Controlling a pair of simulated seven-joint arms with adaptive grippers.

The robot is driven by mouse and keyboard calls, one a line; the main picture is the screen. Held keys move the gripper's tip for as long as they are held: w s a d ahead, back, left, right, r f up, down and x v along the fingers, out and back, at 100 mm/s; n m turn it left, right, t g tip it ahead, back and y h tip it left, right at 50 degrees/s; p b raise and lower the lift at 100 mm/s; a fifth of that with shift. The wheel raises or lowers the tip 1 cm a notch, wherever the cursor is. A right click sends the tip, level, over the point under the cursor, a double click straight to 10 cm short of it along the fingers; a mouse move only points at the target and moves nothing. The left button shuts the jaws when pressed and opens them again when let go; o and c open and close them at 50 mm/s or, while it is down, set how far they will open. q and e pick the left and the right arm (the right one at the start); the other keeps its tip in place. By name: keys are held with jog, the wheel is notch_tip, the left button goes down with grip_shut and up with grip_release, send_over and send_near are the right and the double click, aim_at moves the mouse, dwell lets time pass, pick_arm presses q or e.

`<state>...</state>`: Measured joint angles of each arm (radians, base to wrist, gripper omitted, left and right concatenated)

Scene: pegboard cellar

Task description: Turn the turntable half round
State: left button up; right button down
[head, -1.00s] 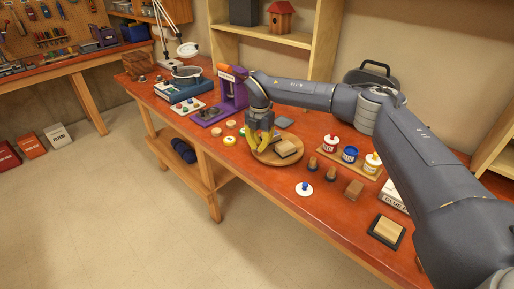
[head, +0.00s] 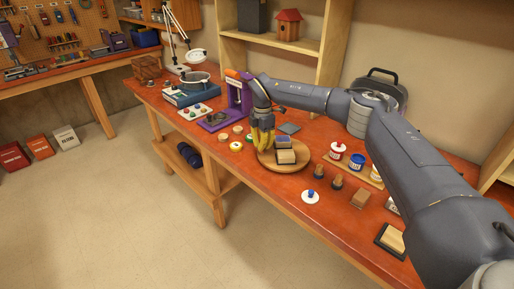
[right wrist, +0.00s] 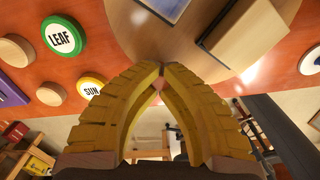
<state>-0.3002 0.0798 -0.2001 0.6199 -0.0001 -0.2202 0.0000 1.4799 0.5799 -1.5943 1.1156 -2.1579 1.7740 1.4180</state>
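The turntable (head: 283,169) is a round wooden disc on the red-brown bench. A tan block (head: 286,157) and a blue-topped block (head: 284,142) sit on it. My right gripper (head: 263,148) is at the disc's left side, its yellow fingers pointing down. In the right wrist view the fingertips (right wrist: 161,76) come together beside the rim of the turntable (right wrist: 200,50), with nothing clearly held between them. Whether they touch the rim is hard to tell. The tan block also shows in the right wrist view (right wrist: 245,35). My left gripper is out of view.
Round tokens, including LEAF (right wrist: 62,37) and SUN (right wrist: 91,86), lie left of the turntable. A purple stand (head: 238,97) is behind them. The bench's front edge is close.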

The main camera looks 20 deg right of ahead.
jog(key=shift+w+d+m, duration=0.25)
jog(key=shift+w+m, duration=0.45)
jog(key=shift+m, duration=0.3)
jog(key=shift+w+d+m, duration=0.5)
jog(key=shift+w+m, duration=0.25)
jog(key=shift+m, duration=0.45)
jog(key=shift+w+d+m, duration=0.7)
jog(key=shift+d+m, duration=0.1)
jog(key=shift+m, duration=0.6)
jog(key=shift+w+d+m, duration=0.25)
jog(key=shift+d+m, duration=0.15)
jog(key=shift+m, duration=0.2)
jog(key=shift+w+d+m, duration=0.2)
jog(key=shift+d+m, duration=0.2)
jog(key=shift+m, duration=0.2)
jog(key=shift+d, duration=0.1)
jog(key=c, duration=1.3)
grip_release()
jog(key=shift+r, duration=0.1)
notch_tip(320, 180, up, 12)
